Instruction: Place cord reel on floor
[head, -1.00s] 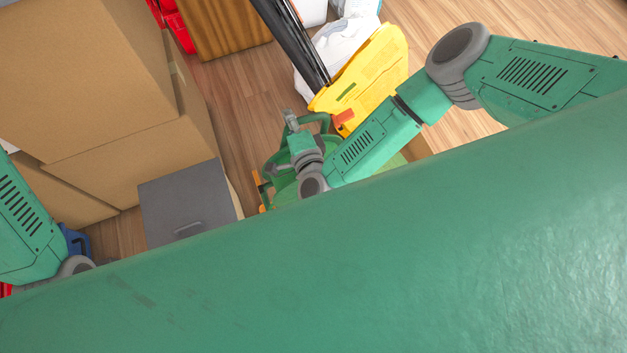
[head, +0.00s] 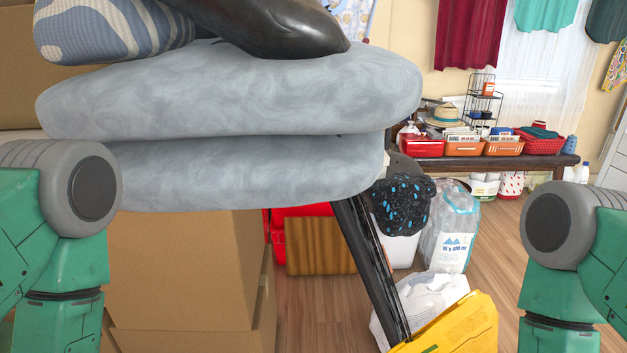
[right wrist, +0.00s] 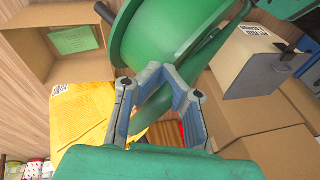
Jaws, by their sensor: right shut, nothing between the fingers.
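The green cord reel (right wrist: 150,38), with its round drum and frame, is at the top middle of the right wrist view. My right gripper (right wrist: 160,70) is in front of it, with its fingertips together and nothing between them. The fingers overlap the reel's lower part in the picture; I cannot tell whether they touch it. The reel is outside the head view. The head view shows links of both my arms at the sides, but neither gripper. The wood floor (head: 505,265) shows at the right of the head view.
Grey cushions (head: 235,95) are stacked at the upper left, above cardboard boxes (head: 185,270). A yellow object (head: 465,325) and a white bag (head: 420,300) are at the bottom. An open cardboard box (right wrist: 75,70) and a grey box (right wrist: 255,62) flank the reel.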

